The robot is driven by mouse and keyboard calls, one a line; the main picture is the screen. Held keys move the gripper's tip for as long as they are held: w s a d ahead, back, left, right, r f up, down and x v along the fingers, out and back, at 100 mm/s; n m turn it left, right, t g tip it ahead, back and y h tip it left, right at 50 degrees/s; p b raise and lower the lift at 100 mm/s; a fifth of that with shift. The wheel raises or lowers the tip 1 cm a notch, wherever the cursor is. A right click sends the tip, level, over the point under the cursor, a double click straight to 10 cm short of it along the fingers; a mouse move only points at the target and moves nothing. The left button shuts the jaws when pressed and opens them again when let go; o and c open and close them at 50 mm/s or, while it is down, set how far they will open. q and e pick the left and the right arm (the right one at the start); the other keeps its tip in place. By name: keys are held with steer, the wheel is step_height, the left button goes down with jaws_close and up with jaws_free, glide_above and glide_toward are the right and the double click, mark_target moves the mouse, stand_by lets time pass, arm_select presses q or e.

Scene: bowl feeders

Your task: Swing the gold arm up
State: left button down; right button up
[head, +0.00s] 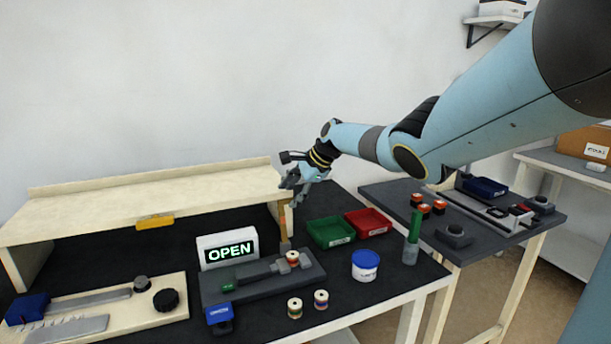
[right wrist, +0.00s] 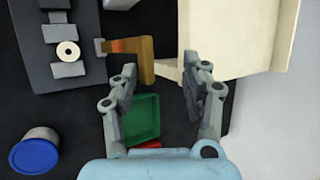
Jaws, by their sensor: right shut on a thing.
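The gold arm (right wrist: 146,60) shows in the right wrist view as a flat, bent golden-brown piece. Its orange-and-grey end joins the dark grey fixture (right wrist: 72,75). In the head view the gold arm (head: 289,218) stands upright at the back of the fixture (head: 262,284), just below my right gripper (head: 291,187). My left gripper is out of view.
A cream shelf (head: 170,200) stands close beside the gripper. Green (head: 331,232) and red (head: 368,222) bins lie to the right, with a blue-lidded tub (head: 365,265) in front. Two spools sit in front.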

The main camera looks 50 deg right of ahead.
steer(key=v, duration=1.1)
steer(key=shift+a, duration=0.1)
